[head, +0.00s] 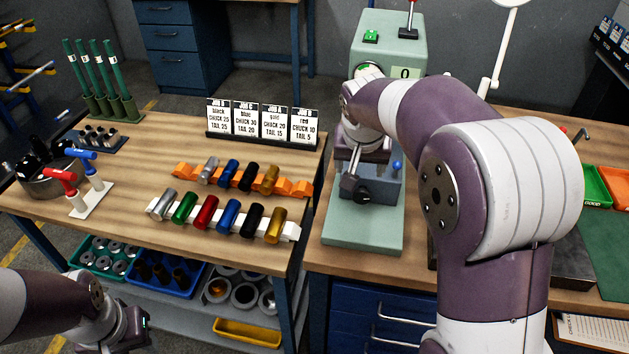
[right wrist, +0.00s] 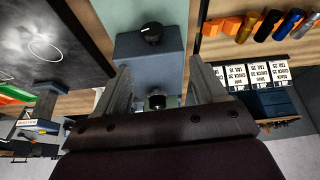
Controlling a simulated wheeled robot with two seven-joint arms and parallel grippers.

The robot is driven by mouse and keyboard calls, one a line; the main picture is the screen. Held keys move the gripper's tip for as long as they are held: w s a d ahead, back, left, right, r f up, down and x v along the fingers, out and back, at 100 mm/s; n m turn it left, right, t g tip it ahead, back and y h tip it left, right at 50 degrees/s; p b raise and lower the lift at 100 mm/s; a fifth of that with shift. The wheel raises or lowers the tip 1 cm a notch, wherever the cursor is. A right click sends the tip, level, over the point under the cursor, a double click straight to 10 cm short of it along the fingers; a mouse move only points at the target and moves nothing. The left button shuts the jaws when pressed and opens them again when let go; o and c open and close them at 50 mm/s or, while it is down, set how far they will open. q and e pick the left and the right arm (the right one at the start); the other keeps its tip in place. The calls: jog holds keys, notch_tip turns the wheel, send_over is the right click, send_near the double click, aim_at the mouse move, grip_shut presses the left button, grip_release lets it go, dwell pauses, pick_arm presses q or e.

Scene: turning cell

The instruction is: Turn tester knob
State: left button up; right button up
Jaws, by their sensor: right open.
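The tester (head: 405,45) is a pale green machine with a green base and a display reading 0. A black knob (head: 355,189) sits on its blue-grey block (head: 384,189). In the right wrist view the knob (right wrist: 152,32) stands on the block (right wrist: 135,48), beyond the fingertips and clear of them. My right gripper (right wrist: 160,84) is open, its fingers on either side of a dark round part (right wrist: 157,101) whose contact I cannot tell. In the head view my right gripper (head: 360,158) is over the block, partly hidden by my arm. My left gripper (head: 128,328) is low at the left, its jaws unclear.
A blue ball handle (head: 397,166) is beside the block. Coloured cylinders (head: 228,215) lie in racks on the left bench, before job cards (head: 262,120). Green and orange trays (head: 595,187) stand at the right. The tester's front base (head: 362,232) is clear.

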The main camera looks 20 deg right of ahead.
aim_at(362, 192)
jog(key=shift+m, duration=0.4)
jog(key=x, duration=0.4)
jog(key=s+x, duration=0.1)
jog(key=x, duration=0.2)
jog(key=p+x, duration=0.1)
jog(key=x, duration=0.3)
jog(key=shift+d+f, duration=0.35)
jog(key=shift+f, duration=0.15)
jog(key=shift+d+f, duration=0.1)
jog(key=shift+f, duration=0.2)
pick_arm(q)
jog(key=shift+s+d+r, duration=0.15)
jog(key=shift+s+r, duration=0.2)
jog(key=shift+r, duration=0.35)
